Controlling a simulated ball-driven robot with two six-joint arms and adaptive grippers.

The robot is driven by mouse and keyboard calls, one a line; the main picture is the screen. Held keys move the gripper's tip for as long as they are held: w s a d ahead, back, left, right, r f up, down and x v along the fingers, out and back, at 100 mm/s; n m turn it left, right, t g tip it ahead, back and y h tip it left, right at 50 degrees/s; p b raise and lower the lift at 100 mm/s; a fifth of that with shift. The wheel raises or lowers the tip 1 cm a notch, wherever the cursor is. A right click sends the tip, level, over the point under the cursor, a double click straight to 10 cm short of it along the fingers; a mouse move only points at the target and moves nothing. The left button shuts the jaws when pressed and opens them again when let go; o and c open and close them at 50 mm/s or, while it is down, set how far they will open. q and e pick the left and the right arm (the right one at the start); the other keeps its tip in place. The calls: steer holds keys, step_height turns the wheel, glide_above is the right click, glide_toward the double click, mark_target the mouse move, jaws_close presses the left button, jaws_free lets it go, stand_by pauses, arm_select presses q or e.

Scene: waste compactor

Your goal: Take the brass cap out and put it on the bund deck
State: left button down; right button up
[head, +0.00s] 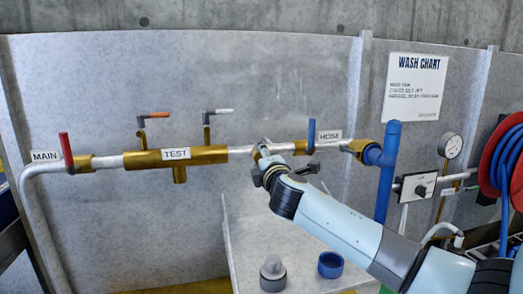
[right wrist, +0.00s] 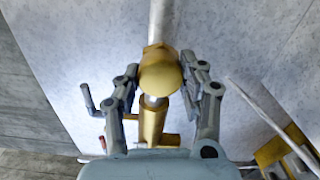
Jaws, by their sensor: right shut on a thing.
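My right gripper (head: 262,150) is at the pipe run, between the TEST block and the HOSE label. In the right wrist view its fingers (right wrist: 160,68) are on either side of a rounded brass piece, the brass cap (right wrist: 159,79), and shut on it. The cap is mostly hidden behind the gripper in the head view. The pale pipe lies right behind it; I cannot tell whether the cap is still attached. The grey bund deck (head: 300,273) is below, under my right arm. My left gripper is not in view.
On the deck stand a grey fitting (head: 272,275) and a blue cap (head: 330,265). The brass TEST block (head: 176,156), red MAIN lever (head: 66,149), blue HOSE lever (head: 311,136) and blue pipe (head: 387,175) flank the gripper. A red hose reel (head: 495,145) is at right.

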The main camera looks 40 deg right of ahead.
steer(key=shift+f+n, duration=0.15)
steer(key=shift+n, duration=0.25)
steer(key=o, duration=1.4)
steer(key=shift+c, duration=0.5)
